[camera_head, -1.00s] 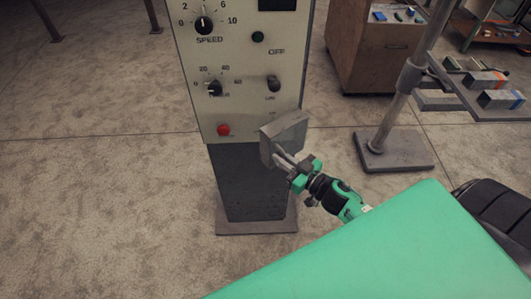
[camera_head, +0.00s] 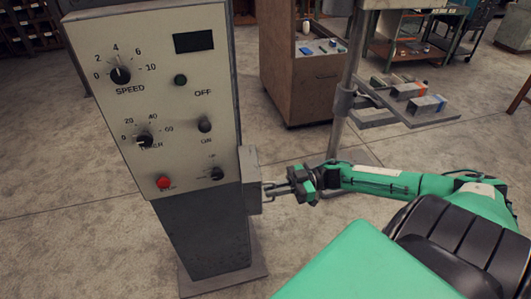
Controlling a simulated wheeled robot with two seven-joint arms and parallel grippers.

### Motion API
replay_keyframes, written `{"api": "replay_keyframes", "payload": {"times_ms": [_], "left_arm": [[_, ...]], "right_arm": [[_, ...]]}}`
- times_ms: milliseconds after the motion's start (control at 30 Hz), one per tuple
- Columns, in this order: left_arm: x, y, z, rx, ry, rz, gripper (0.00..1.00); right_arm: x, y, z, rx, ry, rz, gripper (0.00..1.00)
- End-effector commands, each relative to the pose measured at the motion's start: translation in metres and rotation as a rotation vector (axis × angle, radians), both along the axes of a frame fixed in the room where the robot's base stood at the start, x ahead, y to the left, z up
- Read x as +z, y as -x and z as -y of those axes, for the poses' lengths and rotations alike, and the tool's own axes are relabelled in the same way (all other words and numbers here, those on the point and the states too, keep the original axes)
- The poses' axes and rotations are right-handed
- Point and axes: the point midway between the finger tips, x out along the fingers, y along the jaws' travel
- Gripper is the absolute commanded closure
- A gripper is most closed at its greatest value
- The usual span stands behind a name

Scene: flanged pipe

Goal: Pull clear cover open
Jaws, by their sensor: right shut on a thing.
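A control panel (camera_head: 150,105) on a dark pedestal fills the left half of the head view. A small cover (camera_head: 251,180) stands out at the panel's lower right edge. It looks plain grey, not clear, and is seen nearly edge-on. The lower right knob (camera_head: 216,174) on the panel shows uncovered. My right gripper (camera_head: 272,188) reaches in from the right and is shut on the cover at its right side. The exact grip point is small and hard to see. My left gripper is not in view.
Further knobs and a red button (camera_head: 163,182) are on the panel face. A metal stand with a shelf (camera_head: 420,112) and a brown cabinet (camera_head: 300,75) stand behind my right arm. The floor left of the pedestal is clear.

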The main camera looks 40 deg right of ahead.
Motion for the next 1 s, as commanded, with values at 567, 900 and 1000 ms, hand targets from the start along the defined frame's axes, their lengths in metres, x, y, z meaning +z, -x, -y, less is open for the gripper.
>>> {"api": "replay_keyframes", "payload": {"times_ms": [567, 900, 1000], "left_arm": [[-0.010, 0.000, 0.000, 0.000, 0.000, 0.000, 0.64], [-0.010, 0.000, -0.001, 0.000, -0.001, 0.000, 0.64], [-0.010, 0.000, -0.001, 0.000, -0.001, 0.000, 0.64]], "right_arm": [[-0.002, -0.004, 0.032, -0.005, 0.003, -0.003, 1.00], [-0.002, -0.005, 0.032, -0.006, 0.003, -0.003, 1.00], [-0.002, -0.004, 0.032, -0.006, 0.003, -0.003, 0.87]]}}
